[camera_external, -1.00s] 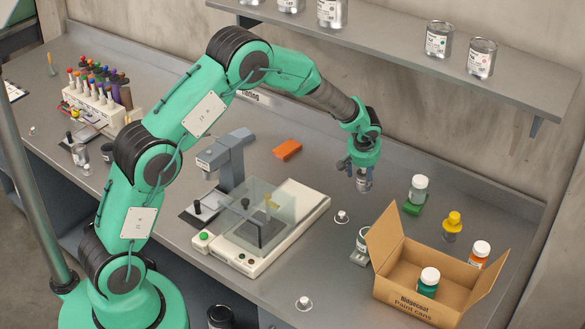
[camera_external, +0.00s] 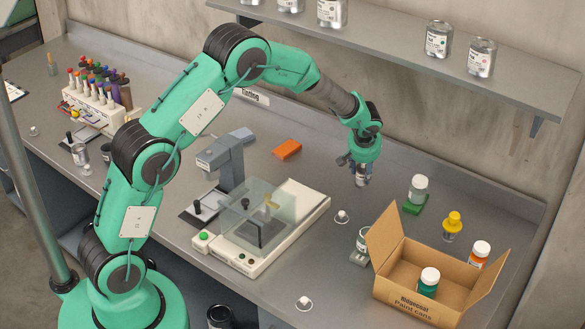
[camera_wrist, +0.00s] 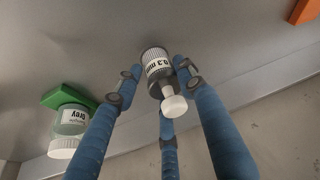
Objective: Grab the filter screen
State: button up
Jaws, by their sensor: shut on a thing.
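A small grey cylinder with a ribbed rim, a white knob and a label ending in "0.3 mm" appears to be the filter screen (camera_wrist: 158,66). It stands upright on the grey bench in the middle of the wrist view. My gripper (camera_wrist: 157,88) has its three blue fingers around it and is shut on it. In the external view my gripper (camera_external: 362,166) points down at the bench behind the cardboard box, and its fingers partly hide the screen (camera_external: 361,181).
A white-capped jar on a green block (camera_external: 416,194) stands to the right. The open cardboard box (camera_external: 420,308), holding a green jar, is at the front right. A balance with a clear shield (camera_external: 262,222) is to the left. An orange block (camera_external: 287,149) lies behind it.

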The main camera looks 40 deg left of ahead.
notch_tip(320, 180, up, 8)
jog(key=shift+r+p, duration=0.25)
jog(key=shift+p, duration=0.4)
dwell(0.4)
